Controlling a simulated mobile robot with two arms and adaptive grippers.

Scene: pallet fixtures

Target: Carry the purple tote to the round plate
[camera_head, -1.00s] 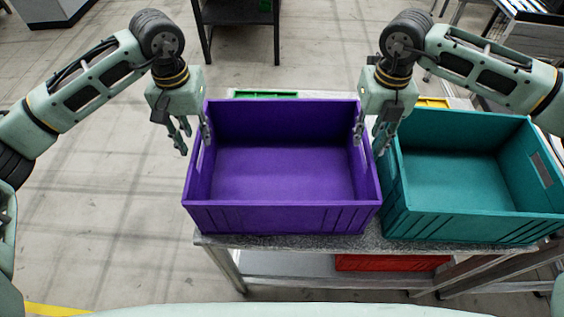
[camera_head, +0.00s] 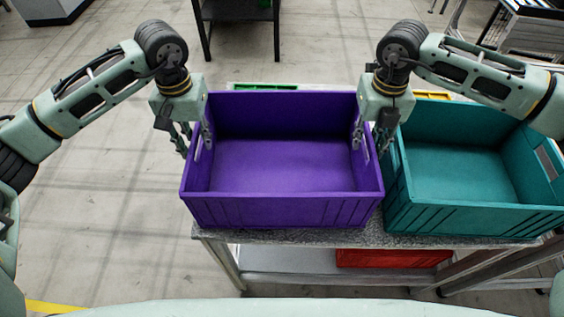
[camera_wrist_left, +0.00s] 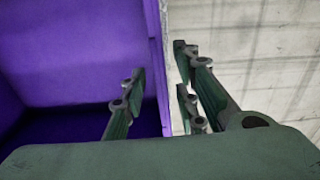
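The purple tote (camera_head: 280,212) is empty and sits upright on a speckled grey tabletop (camera_head: 300,236). My left gripper (camera_head: 194,143) is open around its left wall, one finger inside and the others outside. The left wrist view shows the left gripper (camera_wrist_left: 163,90) with gaps between its fingers and the tote wall (camera_wrist_left: 158,55). My right gripper (camera_head: 371,143) straddles the right wall, with fingers inside and outside; it looks open. The outer right fingers are in the narrow space beside the teal tote. The round plate is not in view.
An empty teal tote (camera_head: 475,220) stands close on the right of the purple one. A red container (camera_head: 390,258) is on the shelf below. Green (camera_head: 262,87) and yellow (camera_head: 432,95) items show behind. Open floor lies to the left.

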